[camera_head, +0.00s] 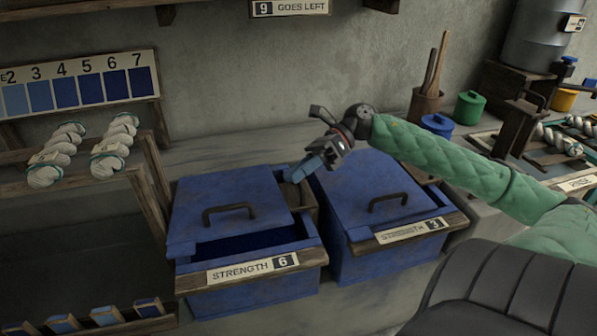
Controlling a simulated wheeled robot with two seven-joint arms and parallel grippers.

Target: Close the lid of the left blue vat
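The left blue vat (308,238) has a front label reading "STRENGTH 6". Its blue lid (228,192), with a dark curved handle (229,211), covers the back part, and a dark gap shows at the front. My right gripper (318,163) is above the right back corner of this vat, right of the lid and apart from the handle. A light-blue piece shows at its fingers; I cannot tell whether it is the fingers or something held. My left gripper is out of view.
The right blue vat (352,262), with its lid (372,195) on, stands close beside. Yarn skeins (113,147) lie on a wooden rack at left, below a numbered swatch board (82,84). A green pot (469,107) and a blue pot (437,124) stand behind my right arm.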

